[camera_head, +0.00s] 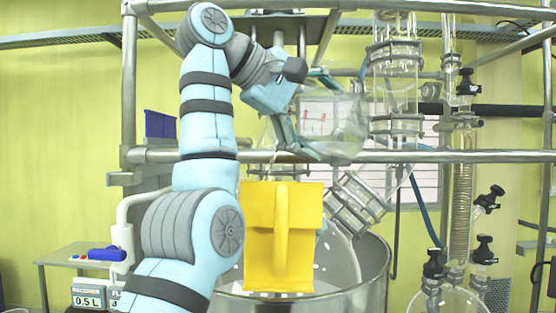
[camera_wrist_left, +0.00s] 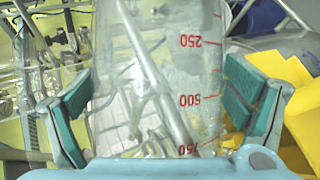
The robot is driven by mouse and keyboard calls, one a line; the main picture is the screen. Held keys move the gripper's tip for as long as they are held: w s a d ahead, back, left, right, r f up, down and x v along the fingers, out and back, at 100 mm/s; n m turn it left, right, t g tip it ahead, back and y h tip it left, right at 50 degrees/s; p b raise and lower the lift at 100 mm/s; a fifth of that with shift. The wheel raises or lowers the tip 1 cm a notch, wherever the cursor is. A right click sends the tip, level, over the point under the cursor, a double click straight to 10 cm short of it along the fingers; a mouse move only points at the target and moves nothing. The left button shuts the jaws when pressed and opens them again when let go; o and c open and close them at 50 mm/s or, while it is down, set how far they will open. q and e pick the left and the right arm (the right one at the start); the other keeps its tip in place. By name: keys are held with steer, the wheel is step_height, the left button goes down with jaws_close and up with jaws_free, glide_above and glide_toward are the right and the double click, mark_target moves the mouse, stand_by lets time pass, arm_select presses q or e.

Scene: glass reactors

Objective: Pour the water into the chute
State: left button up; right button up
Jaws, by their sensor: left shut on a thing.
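My left gripper (camera_head: 308,118) is shut on a clear glass vessel (camera_head: 335,122) with red marks. In the left wrist view the vessel (camera_wrist_left: 160,75) stands between the two teal finger pads of the gripper (camera_wrist_left: 160,112), with red 250, 500 and 750 marks. The vessel is held tilted, its narrower end toward the lower left, above the yellow chute (camera_head: 262,240). A faint pale streak shows between that end and the chute; I cannot tell surely whether it is water. The water level in the glass is unclear. My right gripper is not in view.
The chute stands at a large steel vessel (camera_head: 372,280). A metal rail (camera_head: 440,156) crosses just behind the held glass. Glass reactor columns (camera_head: 394,95) rise close on the right. A side table (camera_head: 75,252) with a scale stands at the left.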

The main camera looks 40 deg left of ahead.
arm_select(q)
steer(key=shift+a+r+p, duration=0.2)
steer(key=shift+r+p, duration=0.15)
stand_by(0.4)
steer(key=shift+s+r+n+h, duration=0.15)
steer(key=shift+n+h, duration=0.25)
stand_by(0.4)
steer(key=shift+a+r+n+t+h+p, duration=0.3)
steer(key=shift+a+r+n+h, duration=0.1)
steer(key=shift+a+r+n, duration=0.3)
stand_by(0.9)
steer(key=shift+d, duration=0.15)
